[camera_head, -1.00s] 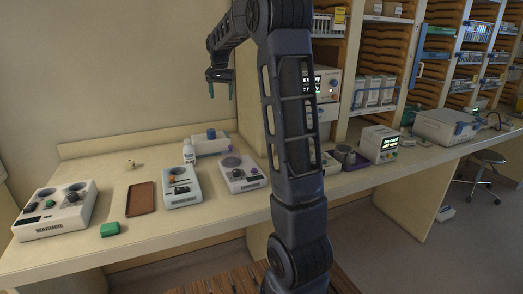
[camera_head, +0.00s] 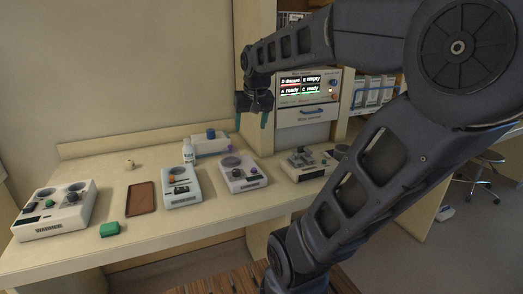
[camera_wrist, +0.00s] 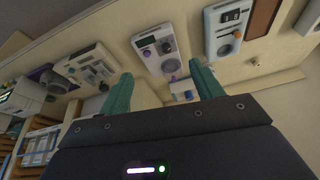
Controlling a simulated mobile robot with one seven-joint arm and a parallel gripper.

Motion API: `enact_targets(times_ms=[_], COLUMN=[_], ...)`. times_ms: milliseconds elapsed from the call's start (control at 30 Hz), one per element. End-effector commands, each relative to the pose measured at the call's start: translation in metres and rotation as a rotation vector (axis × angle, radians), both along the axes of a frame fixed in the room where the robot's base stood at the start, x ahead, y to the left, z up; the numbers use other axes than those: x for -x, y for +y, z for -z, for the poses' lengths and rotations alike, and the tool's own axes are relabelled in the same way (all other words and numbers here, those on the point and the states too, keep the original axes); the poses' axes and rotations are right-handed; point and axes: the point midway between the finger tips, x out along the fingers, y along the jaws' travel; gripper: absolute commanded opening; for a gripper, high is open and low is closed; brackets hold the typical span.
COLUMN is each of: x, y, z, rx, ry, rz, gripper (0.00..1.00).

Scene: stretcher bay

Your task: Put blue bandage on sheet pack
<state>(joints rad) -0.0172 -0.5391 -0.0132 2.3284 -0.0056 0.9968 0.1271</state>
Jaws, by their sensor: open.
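A small blue roll (camera_head: 210,134), which looks like the blue bandage, shows at the upper edge of a pale pack (camera_head: 207,147) at the back of the counter. The pack looks like the sheet pack, but I cannot be sure. Whether the roll rests on it or stands behind it I cannot tell. My gripper (camera_head: 251,120) is open and empty, with green fingers pointing down. It hangs in the air above the counter, to the right of the pack. In the wrist view my gripper (camera_wrist: 163,85) has the pale pack (camera_wrist: 181,86) partly hidden behind a finger.
A white bottle (camera_head: 189,153) stands just left of the pack. Several devices line the counter, with a brown tray (camera_head: 140,198) and a green block (camera_head: 109,229) at left. A screened unit (camera_head: 308,88) stands right of my gripper. The back left counter is mostly clear.

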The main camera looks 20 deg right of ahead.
Motion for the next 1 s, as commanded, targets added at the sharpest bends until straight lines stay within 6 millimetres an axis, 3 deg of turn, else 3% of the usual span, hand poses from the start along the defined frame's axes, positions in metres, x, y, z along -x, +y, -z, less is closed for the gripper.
enact_targets(times_ms=[100, 333, 500, 1000], x=[0.037, 0.081, 0.09, 0.09], y=[0.0, 0.001, 0.001, 0.001], z=[0.018, 0.048, 0.056, 0.056], rx=[0.017, 0.043, 0.049, 0.049], ry=[-0.019, -0.041, -0.045, -0.045], rz=[-0.042, -0.098, -0.112, -0.112], gripper=[0.65, 0.65, 0.65, 0.65])
